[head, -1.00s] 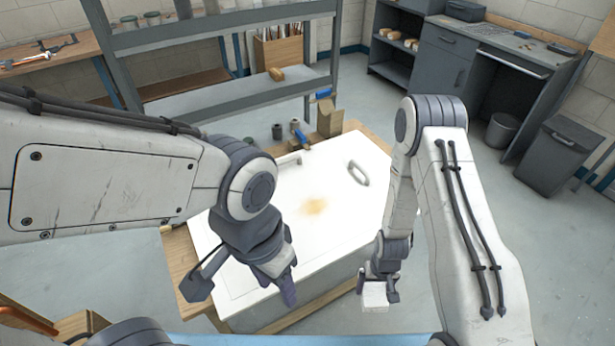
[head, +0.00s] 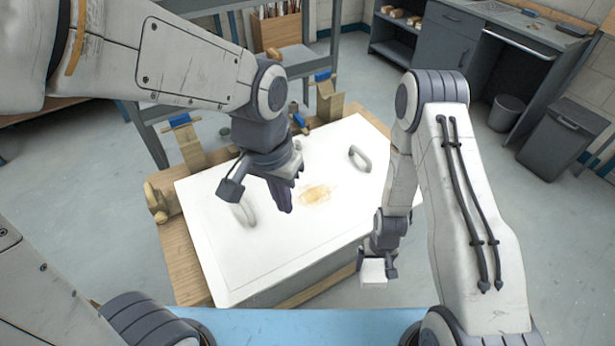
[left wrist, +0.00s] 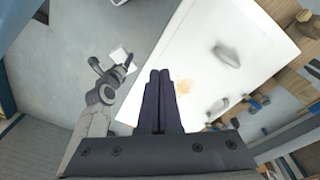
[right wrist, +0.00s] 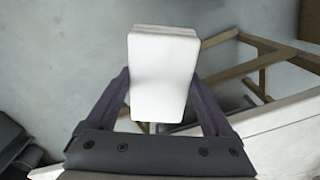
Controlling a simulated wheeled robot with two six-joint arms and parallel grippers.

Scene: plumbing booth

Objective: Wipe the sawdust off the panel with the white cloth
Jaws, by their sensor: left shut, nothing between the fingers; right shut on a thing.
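The white panel (head: 290,240) lies flat on a wooden bench, with two white handles on it. A tan patch of sawdust (head: 315,194) lies near its middle; it also shows in the left wrist view (left wrist: 184,87). My left gripper (head: 284,207) is shut and empty above the panel, just left of the sawdust. My right gripper (head: 376,270) is shut on the white cloth (head: 373,270), a folded block, off the panel's right front side. The cloth fills the space between the fingers in the right wrist view (right wrist: 162,75).
One handle (head: 359,157) stands at the panel's back right, the other (head: 243,211) at its left. Wooden blocks and clamps (head: 190,145) line the bench's far side. A grey shelf stands behind.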

